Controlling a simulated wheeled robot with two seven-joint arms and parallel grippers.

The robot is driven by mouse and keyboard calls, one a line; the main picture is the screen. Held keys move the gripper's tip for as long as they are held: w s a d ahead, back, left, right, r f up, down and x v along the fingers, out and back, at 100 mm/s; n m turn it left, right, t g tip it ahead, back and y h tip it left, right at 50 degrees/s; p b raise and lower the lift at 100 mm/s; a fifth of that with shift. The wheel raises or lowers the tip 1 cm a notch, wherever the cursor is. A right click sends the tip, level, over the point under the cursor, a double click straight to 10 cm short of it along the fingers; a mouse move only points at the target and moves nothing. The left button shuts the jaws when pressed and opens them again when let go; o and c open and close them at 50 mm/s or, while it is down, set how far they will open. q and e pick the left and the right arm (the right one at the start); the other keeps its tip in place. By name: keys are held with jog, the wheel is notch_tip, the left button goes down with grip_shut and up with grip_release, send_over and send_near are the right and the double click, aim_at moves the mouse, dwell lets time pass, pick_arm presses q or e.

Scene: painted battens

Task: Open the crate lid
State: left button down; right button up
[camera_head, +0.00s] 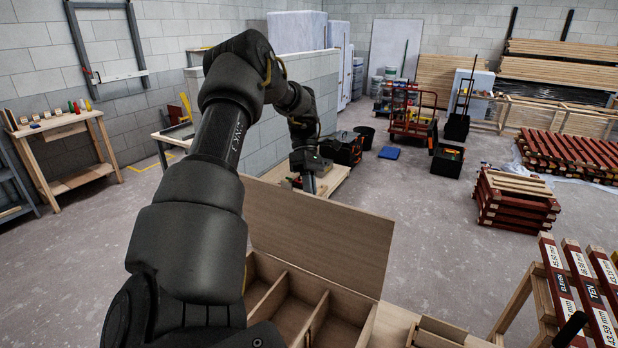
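The wooden crate (318,316) is at the bottom centre, with its front cut off by the picture edge. Its lid (322,238) stands raised at the back, its inner face towards me. Long compartments (290,300) with thin dividers show inside, and no contents are visible in them. My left arm crosses the view from the bottom. Its gripper (309,182) is at the lid's upper edge, partly hidden behind it. I cannot tell whether the fingers touch the lid or are open. I cannot identify my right gripper in view.
A small wooden box (438,331) sits on the bench right of the crate. Painted battens (582,285) lie on a trestle at the right. A low block wall (300,105) and another bench with a black toolbox (342,148) stand behind.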

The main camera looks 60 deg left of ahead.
pick_arm(q)
jog(key=shift+s+a+f, duration=0.1)
jog(key=shift+s+f, duration=0.05)
jog(key=shift+f, duration=0.2)
jog(key=c, duration=1.7)
grip_release()
jog(key=shift+c, duration=0.2)
jog(key=shift+o, duration=1.2)
jog(key=shift+w+a+f, duration=0.15)
jog(key=shift+w+a, duration=0.05)
jog(key=shift+a, duration=0.05)
jog(key=b+v, duration=0.3)
jog(key=v, duration=0.8)
jog(key=shift+a, duration=0.15)
jog(key=shift+w+f, duration=0.1)
